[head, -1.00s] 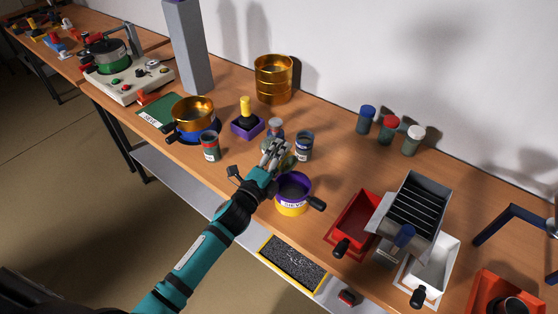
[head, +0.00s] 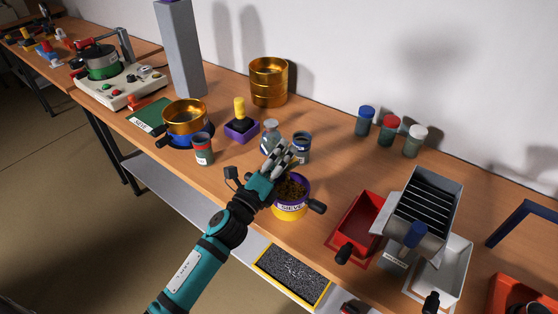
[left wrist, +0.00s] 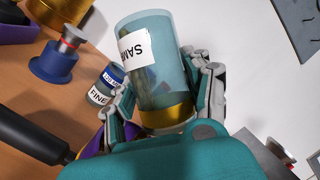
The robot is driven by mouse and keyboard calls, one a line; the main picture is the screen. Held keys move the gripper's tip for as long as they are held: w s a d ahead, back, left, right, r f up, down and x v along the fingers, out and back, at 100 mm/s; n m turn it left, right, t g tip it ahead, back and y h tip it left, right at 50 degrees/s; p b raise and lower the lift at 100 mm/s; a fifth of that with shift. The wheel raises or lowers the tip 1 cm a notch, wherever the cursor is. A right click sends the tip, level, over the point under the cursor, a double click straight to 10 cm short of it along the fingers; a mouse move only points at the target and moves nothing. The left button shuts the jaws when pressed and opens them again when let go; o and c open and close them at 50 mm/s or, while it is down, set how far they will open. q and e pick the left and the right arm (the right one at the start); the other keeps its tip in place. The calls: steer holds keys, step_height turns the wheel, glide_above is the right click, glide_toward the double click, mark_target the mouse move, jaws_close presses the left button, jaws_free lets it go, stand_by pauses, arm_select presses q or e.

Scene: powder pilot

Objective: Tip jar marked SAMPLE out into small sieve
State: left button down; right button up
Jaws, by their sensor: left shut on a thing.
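The SAMPLE jar (left wrist: 152,60), teal and see-through with a white label and a gold band, is held in my left gripper (left wrist: 165,100). Its label reads upside down in the left wrist view. In the head view my left gripper (head: 282,154) is shut over the sieve's back edge and mostly hides the jar. The small sieve (head: 290,211), yellow and purple with a SIEVE label and a dark handle, stands on the bench just below the gripper. Brown granules (head: 291,189) lie in it. My right gripper is not in view.
A red tray (head: 352,222) is right; bench between is clear.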

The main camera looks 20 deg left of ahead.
arm_select(q)
steer(key=shift+s+d+m+h+b, duration=0.15)
steer(key=shift+d+m+h+b, duration=0.2)
steer(key=shift+m+b, duration=0.45)
steer(key=shift+s+m+h+b, duration=0.1)
steer(key=shift+m+h+b, duration=0.2)
steer(key=shift+m, duration=0.2)
steer(key=shift+r, duration=0.1)
